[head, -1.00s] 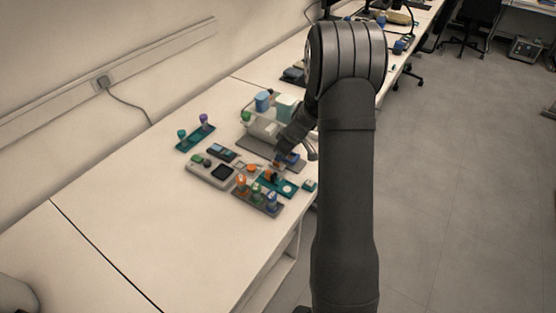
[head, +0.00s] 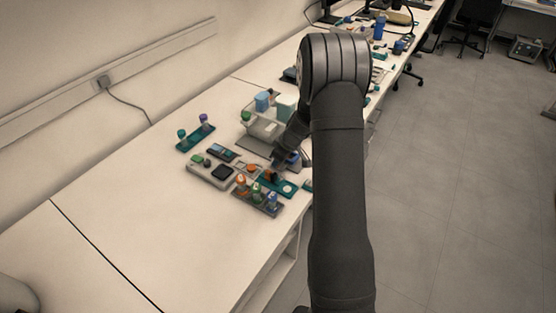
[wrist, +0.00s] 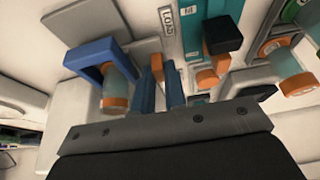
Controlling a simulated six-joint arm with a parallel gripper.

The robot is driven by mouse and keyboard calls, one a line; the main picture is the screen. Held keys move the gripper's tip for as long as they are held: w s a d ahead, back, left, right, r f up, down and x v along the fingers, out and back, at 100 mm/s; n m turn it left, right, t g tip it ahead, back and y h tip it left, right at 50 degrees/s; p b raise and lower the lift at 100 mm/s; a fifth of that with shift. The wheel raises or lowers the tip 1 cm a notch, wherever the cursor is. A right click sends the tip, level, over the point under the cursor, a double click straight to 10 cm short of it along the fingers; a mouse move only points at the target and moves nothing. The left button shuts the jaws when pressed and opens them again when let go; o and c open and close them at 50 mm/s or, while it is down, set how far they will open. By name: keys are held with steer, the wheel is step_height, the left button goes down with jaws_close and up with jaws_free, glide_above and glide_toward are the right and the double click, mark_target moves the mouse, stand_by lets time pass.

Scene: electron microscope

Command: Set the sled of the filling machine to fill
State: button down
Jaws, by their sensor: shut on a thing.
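The filling machine (head: 262,128) is a pale grey unit on the bench in the head view, partly behind my arm. In the wrist view, its grey plate carries a white strip with a LOAD label (wrist: 168,19). My gripper (wrist: 158,72) has its two blue fingers shut on a small orange piece, seemingly the sled's handle (wrist: 157,66). A blue bracket (wrist: 92,52) stands left of the fingers, around a clear vial with an orange cap (wrist: 115,88). The sled's exact position is hidden by the fingers. In the head view my gripper (head: 281,162) is beside the machine's front.
A teal holder (wrist: 221,32) with a black block and orange-capped vials is right of my fingers. In the head view, a grey device with a dark screen (head: 212,171) and a rack of vials (head: 258,201) stand in front. A teal rack (head: 196,138) is left. The near-left bench is clear.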

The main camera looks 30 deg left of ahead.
steer(key=a, duration=0.3)
steer(key=shift+a, duration=0.25)
steer(key=c, duration=1.7)
jaws_free()
steer(key=shift+c, duration=0.2)
steer(key=shift+d+r, duration=0.1)
steer(key=v, duration=1.7)
steer(key=shift+d+r, duration=0.1)
